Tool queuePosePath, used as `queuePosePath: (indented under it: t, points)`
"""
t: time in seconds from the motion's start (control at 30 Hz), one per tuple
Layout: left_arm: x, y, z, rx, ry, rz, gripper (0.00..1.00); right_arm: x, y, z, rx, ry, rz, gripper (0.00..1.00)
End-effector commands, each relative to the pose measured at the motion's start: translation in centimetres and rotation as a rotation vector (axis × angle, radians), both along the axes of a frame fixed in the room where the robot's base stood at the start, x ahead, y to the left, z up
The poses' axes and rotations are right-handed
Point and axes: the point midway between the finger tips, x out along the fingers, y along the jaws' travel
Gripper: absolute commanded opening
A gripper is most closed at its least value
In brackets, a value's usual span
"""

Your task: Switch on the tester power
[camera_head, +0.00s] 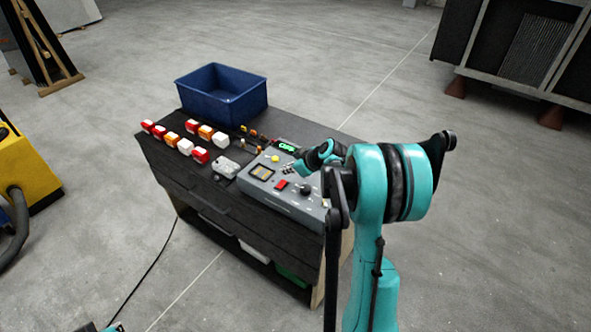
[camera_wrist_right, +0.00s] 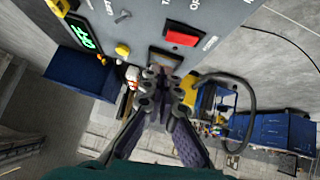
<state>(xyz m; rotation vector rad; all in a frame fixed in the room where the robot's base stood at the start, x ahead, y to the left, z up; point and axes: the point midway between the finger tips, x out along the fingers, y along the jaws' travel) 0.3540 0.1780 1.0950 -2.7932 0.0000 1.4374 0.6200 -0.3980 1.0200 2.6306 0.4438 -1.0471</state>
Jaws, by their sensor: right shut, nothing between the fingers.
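The tester is a grey box with a sloped panel (camera_head: 295,204) at the right end of the dark bench. It has a green lit display (camera_head: 287,147), a yellow knob (camera_head: 275,158), a red switch (camera_head: 281,185) and a black knob (camera_head: 306,189). My right gripper (camera_wrist_right: 164,76) is shut and empty, its fingertips close to the panel. In the right wrist view, the red switch (camera_wrist_right: 182,36) lies above and slightly right of the fingertips, and a dark-framed window (camera_wrist_right: 165,57) lies just beyond them. Contact cannot be told.
A blue bin (camera_head: 222,97) stands at the bench's back left. Several red, orange and white blocks (camera_head: 185,146) stand in rows left of the tester, with a small grey box (camera_head: 226,167) beside it. A yellow machine (camera_head: 28,155) stands on the floor at left.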

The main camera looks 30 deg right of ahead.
Motion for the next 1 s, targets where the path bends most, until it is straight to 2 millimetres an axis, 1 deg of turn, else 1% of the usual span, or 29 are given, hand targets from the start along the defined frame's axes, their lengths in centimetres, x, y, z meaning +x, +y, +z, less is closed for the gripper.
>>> queuePosePath:
  t: [0.03, 0.1, 0.2, 0.3, 0.7, 0.77, 0.87, 0.9, 1.0]
  points:
    - [0.0, 0.0, -0.4, 0.000, 0.000, 0.000, 0.00, 0.6, 0.2, -0.9, -0.001, 0.000, 0.002, 0.00]
    - [0.0, 0.0, -0.8, 0.000, 0.000, 0.000, 0.00, 0.4, -0.1, -2.2, 0.000, 0.001, 0.000, 0.00]
    - [0.0, 0.0, -1.1, 0.000, 0.000, 0.000, 0.00, 0.5, -0.3, -3.3, 0.000, 0.000, 0.000, 0.00]
    - [0.0, 0.0, -1.3, 0.000, 0.000, 0.000, 0.00, 0.5, -0.4, -4.0, 0.000, 0.000, 0.000, 0.00]
    - [0.0, 0.0, -1.3, 0.000, 0.000, 0.000, 0.00, 0.5, -0.4, -4.2, 0.001, 0.000, 0.001, 0.00]
    - [0.0, 0.0, -1.5, 0.000, 0.000, 0.000, 0.00, 0.5, -0.6, -4.5, 0.015, 0.006, -0.001, 0.00]
    - [0.0, 0.0, -2.5, 0.000, 0.000, 0.000, 0.00, 0.7, -1.0, -5.5, 0.094, 0.038, -0.002, 0.00]
    - [0.0, 0.0, -2.2, 0.000, 0.000, 0.000, 0.00, 0.6, -0.7, -5.1, 0.085, 0.036, 0.001, 0.00]
    - [0.0, 0.0, -2.0, 0.000, 0.000, 0.000, 0.00, 0.6, -0.7, -5.1, 0.083, 0.035, 0.000, 0.00]
